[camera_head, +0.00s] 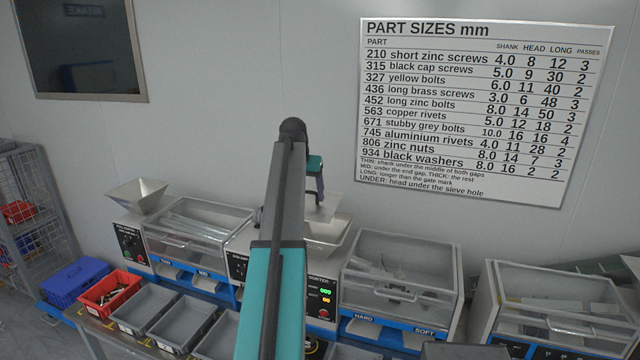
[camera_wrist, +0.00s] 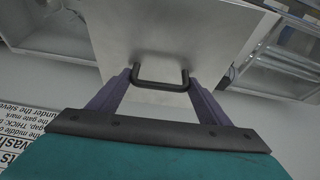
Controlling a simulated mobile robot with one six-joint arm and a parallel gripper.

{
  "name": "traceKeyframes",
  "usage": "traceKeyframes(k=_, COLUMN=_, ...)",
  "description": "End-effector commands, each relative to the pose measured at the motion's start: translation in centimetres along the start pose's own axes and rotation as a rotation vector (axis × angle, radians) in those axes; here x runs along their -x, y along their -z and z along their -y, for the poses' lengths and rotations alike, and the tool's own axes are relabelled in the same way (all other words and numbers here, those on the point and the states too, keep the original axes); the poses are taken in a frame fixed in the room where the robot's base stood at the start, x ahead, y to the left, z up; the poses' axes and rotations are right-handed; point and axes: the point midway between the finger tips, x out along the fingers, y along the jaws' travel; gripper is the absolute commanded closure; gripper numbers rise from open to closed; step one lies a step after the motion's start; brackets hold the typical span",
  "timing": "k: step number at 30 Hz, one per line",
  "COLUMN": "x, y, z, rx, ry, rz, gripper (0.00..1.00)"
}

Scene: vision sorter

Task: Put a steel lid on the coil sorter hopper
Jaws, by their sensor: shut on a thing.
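My gripper (camera_head: 318,196) is shut on the black handle (camera_wrist: 162,71) of a steel lid (camera_wrist: 185,35). In the wrist view the purple fingers of my gripper (camera_wrist: 161,78) stand at both ends of the handle. In the head view the lid (camera_head: 328,207) is a flat grey plate, partly hidden by my arm. It is over the steel hopper (camera_head: 325,240) of the middle sorter (camera_head: 323,290). I cannot tell whether lid and hopper touch. The hopper's left part is hidden by my arm.
The left machine has an open steel hopper (camera_head: 138,192). Clear-covered boxes (camera_head: 398,270) flank the middle hopper. Grey trays (camera_head: 145,312), a red bin (camera_head: 110,291) and a blue crate (camera_head: 75,280) stand at the lower left. A size chart (camera_head: 480,110) hangs on the wall behind.

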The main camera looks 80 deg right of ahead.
Motion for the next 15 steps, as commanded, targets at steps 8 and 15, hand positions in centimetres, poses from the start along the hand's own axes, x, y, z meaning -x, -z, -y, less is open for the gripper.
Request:
traceKeyframes(k=8, x=0.4, y=2.2, z=-4.4, rx=-0.060, ry=-0.025, rz=-0.001, gripper=0.60)
traceKeyframes(k=15, x=0.3, y=2.2, z=-4.6, rx=-0.063, ry=-0.026, rz=-0.002, gripper=0.60)
